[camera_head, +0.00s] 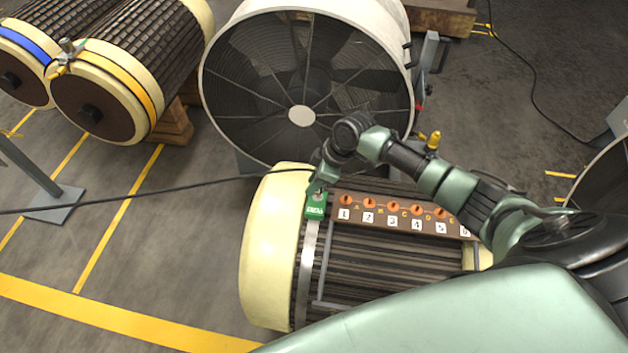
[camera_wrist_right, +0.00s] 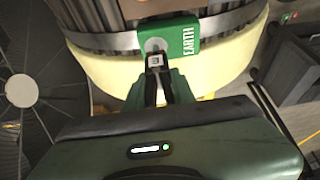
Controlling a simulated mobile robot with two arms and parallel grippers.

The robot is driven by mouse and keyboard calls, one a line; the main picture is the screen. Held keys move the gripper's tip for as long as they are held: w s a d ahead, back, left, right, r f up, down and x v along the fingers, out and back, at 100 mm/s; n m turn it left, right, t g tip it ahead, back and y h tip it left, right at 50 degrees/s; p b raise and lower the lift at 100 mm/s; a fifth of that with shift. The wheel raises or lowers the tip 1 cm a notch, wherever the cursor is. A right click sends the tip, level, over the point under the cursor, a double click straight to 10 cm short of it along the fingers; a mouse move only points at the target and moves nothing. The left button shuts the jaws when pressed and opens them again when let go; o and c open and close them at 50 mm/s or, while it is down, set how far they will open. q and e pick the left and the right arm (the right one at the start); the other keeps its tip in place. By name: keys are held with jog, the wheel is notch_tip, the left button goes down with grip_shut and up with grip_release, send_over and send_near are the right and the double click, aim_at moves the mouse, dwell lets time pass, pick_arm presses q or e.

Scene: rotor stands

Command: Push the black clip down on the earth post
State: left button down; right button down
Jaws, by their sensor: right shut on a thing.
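The green block marked EARTH (camera_head: 316,208) sits on a metal band around the rotor's cream end. It also shows in the wrist view (camera_wrist_right: 183,40), with a round pale metal post (camera_wrist_right: 155,45) on it. My right gripper (camera_head: 319,184) is right at the block, its fingers (camera_wrist_right: 156,82) pointing at the post. It is shut on the black clip (camera_wrist_right: 155,62), of which only a small part shows between the fingertips. The clip's end is at the post; I cannot tell how far down it sits. My left gripper is not in view.
A brown strip (camera_head: 400,217) with orange posts and number labels lies on the rotor beside the block. A black cable (camera_head: 150,190) runs from the left to my right gripper. A large caged fan (camera_head: 300,80) stands behind. Floor at left is mostly clear.

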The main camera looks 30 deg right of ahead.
jog(key=shift+f, duration=0.5)
jog(key=shift+f+b, duration=0.35)
jog(key=shift+f, duration=0.15)
jog(key=c, duration=1.1)
grip_release()
jog(key=shift+r, duration=0.1)
jog(key=v, duration=0.7)
jog(key=shift+r, duration=0.3)
jog(key=shift+s+d, duration=0.1)
jog(key=shift+s, duration=0.1)
